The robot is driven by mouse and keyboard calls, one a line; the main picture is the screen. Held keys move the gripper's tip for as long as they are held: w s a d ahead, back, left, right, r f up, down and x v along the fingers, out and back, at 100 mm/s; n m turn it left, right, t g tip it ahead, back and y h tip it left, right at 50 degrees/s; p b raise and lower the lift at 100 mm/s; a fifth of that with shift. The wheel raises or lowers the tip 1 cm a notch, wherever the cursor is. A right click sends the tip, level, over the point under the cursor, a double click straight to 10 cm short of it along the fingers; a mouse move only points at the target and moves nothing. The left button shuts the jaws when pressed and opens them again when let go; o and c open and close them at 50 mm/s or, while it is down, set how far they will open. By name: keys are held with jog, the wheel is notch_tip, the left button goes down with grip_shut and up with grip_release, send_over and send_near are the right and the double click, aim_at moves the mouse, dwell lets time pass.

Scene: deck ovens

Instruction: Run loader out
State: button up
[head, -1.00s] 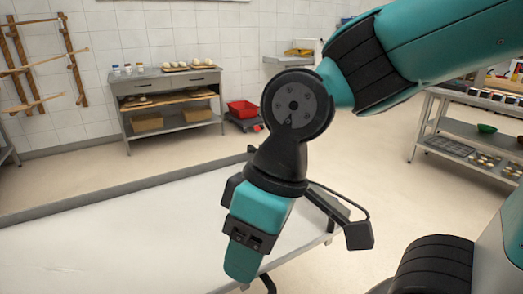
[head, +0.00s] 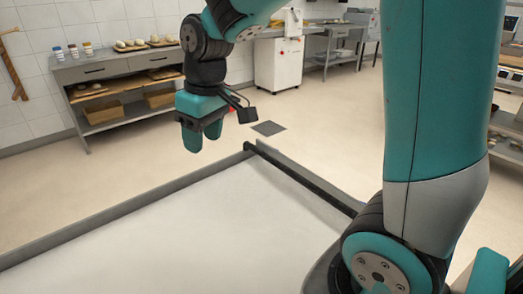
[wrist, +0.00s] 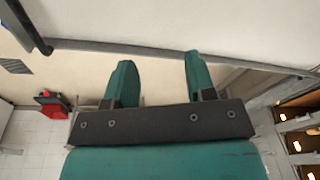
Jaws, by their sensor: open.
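The loader is a long, flat white bed (head: 190,235) with a raised grey side rail (head: 115,207), low in the head view. A black bar (head: 310,180) runs along its right edge. My gripper (head: 203,145) hangs beyond the far rail, pointing down, apart from the loader. In the wrist view my gripper (wrist: 157,80) shows two green fingers spread with nothing between them. The grey rail (wrist: 120,47) passes just beyond the fingertips there, with a dark bar (wrist: 25,25) at the upper left. My arm hides part of the loader's right side.
A grey worktable (head: 110,75) with buns and jars stands at the back wall. A white cabinet (head: 278,63) stands behind my gripper. A rack (head: 508,125) is at the right edge. A red bin (wrist: 52,105) shows in the wrist view. The floor (head: 50,185) beyond the loader is clear.

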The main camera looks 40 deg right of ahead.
jog(key=w+d+f+m+h, duration=0.2)
jog(key=w+d+f, duration=0.1)
jog(key=w+d, duration=0.85)
jog(key=m+g+h, duration=0.1)
jog(key=m, duration=0.2)
send_near(264, 153)
jog(key=f, duration=0.3)
jog(key=d+f, duration=0.1)
jog(key=f, duration=0.5)
jog(key=shift+w+d+f, duration=0.1)
jog(key=shift+d+f, duration=0.15)
jog(key=shift+f, duration=0.05)
grip_shut()
